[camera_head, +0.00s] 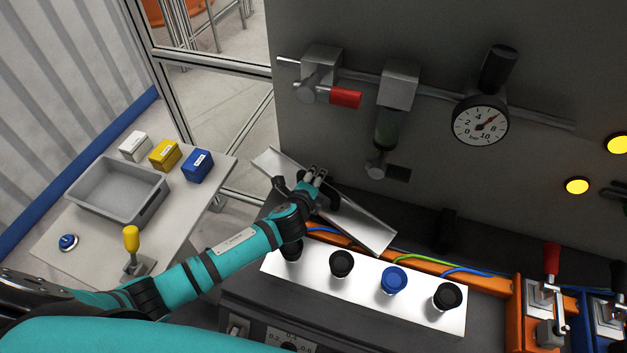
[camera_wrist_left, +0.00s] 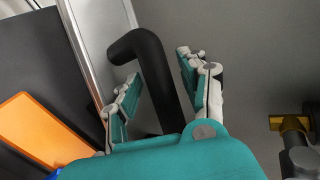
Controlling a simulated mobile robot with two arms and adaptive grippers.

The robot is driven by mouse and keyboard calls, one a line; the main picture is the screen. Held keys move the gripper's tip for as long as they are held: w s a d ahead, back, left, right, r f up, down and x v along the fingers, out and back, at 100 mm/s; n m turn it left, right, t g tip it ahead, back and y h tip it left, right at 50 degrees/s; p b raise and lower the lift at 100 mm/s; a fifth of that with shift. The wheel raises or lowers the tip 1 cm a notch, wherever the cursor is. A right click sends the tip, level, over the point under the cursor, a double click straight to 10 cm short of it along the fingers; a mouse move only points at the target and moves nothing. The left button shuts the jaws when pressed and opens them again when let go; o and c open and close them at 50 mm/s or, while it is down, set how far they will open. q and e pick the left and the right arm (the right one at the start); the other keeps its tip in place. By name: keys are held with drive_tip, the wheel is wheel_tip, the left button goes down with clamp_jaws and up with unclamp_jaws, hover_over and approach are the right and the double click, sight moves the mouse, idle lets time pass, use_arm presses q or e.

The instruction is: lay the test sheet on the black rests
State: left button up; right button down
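The test sheet (camera_head: 368,230) is a long, bright metal plate in the head view, lying tilted from upper left to lower right behind the white button panel. In the left wrist view its metal surface (camera_wrist_left: 98,25) shows at upper left, with a bent black handle (camera_wrist_left: 152,62) in front. My left gripper (camera_head: 316,178) is over the sheet's middle. Its fingers (camera_wrist_left: 158,82) stand apart on either side of the handle, with small gaps visible. A dark upright piece (camera_head: 447,228), perhaps a black rest, stands right of the sheet. My right gripper is not in view.
The white panel (camera_head: 315,276) carries black and blue knobs in front of the sheet. A pressure gauge (camera_head: 480,125) and valves with a red handle (camera_head: 345,97) protrude from the grey wall above. A side table at left holds a grey bin (camera_head: 100,207) and small boxes.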

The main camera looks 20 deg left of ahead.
use_arm(q)
drive_tip(key=shift+r, duration=0.2)
drive_tip(key=b+v, duration=0.1)
drive_tip(key=v, duration=1.1)
